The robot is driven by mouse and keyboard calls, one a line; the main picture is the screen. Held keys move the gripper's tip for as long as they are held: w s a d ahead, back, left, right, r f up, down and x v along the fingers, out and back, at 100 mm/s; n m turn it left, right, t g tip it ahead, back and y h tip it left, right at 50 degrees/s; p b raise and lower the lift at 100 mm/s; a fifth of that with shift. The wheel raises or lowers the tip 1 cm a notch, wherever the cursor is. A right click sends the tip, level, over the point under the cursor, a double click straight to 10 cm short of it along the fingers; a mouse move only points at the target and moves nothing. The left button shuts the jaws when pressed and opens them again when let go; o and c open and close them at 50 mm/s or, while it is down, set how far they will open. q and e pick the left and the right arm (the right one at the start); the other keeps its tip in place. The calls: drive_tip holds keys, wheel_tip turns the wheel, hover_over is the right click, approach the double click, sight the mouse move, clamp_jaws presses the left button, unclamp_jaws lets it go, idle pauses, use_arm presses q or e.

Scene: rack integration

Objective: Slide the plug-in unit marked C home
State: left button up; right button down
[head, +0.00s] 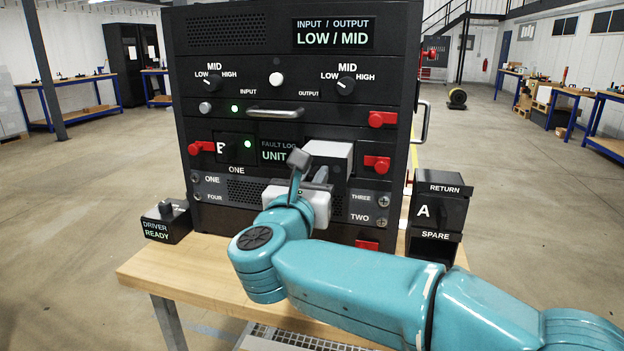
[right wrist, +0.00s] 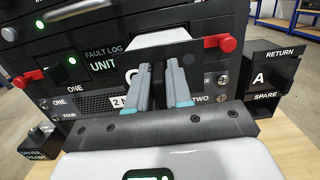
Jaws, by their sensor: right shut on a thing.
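The plug-in unit marked C (head: 330,150) shows a pale top and juts out of the right-hand bay of the black rack (head: 290,95). In the right wrist view, unit C (right wrist: 163,39) shows its pale top and part of its letter. My fingers hide much of its front. My right gripper (head: 310,172) is shut on unit C at its front, and the fingers (right wrist: 159,72) point at the rack. How deep the unit sits cannot be told exactly. My left gripper is not in view.
Unit B (head: 237,148) sits in the left bay beside a green light. Unit A (head: 424,211) is in a holder at right. A driver box (head: 165,224) stands on the wooden bench (head: 190,275) at left.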

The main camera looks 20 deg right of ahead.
drive_tip(key=shift+x, duration=2.3)
drive_tip(key=shift+f+p+x, duration=0.1)
drive_tip(key=shift+p+x, duration=0.3)
drive_tip(key=shift+x, duration=0.95)
drive_tip(key=shift+f+p+x, duration=0.15)
drive_tip(key=shift+p+x, duration=0.25)
drive_tip(key=shift+x, duration=0.9)
drive_tip(key=c, duration=1)
unclamp_jaws()
drive_tip(key=shift+o, duration=0.2)
drive_tip(key=shift+f, duration=0.25)
drive_tip(key=b+v, duration=0.3)
drive_tip(key=v, duration=1.3)
drive_tip(key=shift+r, duration=0.15)
drive_tip(key=shift+s, duration=0.1)
